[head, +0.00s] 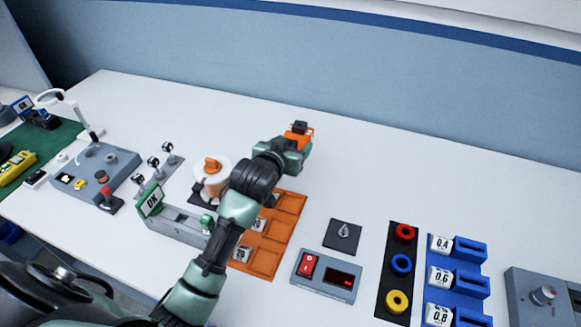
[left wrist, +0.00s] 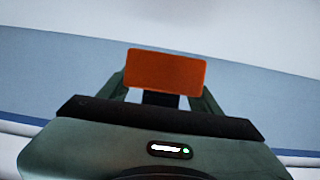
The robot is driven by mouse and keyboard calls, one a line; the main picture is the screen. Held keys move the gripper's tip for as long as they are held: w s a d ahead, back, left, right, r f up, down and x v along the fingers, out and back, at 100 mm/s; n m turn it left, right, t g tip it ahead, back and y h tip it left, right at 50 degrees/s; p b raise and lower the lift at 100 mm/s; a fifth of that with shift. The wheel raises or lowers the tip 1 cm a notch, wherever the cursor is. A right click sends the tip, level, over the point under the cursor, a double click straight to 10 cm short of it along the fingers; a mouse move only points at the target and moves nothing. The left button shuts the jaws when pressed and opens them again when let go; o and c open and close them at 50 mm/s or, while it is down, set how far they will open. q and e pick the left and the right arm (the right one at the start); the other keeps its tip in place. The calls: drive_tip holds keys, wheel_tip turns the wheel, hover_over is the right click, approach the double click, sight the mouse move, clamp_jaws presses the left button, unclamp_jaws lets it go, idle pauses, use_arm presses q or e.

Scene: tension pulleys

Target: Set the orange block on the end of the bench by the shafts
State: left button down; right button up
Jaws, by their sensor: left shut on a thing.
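The orange block (head: 306,130) is in my left gripper (head: 299,139), which reaches over the back middle of the white bench. The left wrist view shows the block (left wrist: 165,70) as a wide orange face held between the two fingers. My left gripper is shut on it. A dark piece shows at the block in the head view. I cannot tell whether the block is clear of the bench top. My right gripper is out of view.
A white pot with an orange top (head: 212,168) and an orange tray (head: 291,203) lie close to my left arm. A grey switch box (head: 325,275), coloured rings (head: 401,265) and blue holders (head: 470,252) are at the right. The bench's back strip is clear.

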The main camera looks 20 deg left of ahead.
use_arm(q)
wheel_tip(320, 180, down, 4)
drive_tip(key=shift+w, duration=0.15)
wheel_tip(320, 180, down, 4)
drive_tip(key=shift+f, duration=0.25)
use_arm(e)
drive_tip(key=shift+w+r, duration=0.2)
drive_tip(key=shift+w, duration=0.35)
use_arm(q)
drive_tip(key=shift+f, duration=0.1)
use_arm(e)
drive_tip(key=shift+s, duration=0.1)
use_arm(q)
drive_tip(key=shift+c, duration=1.6)
unclamp_jaws()
drive_tip(key=shift+f, duration=0.1)
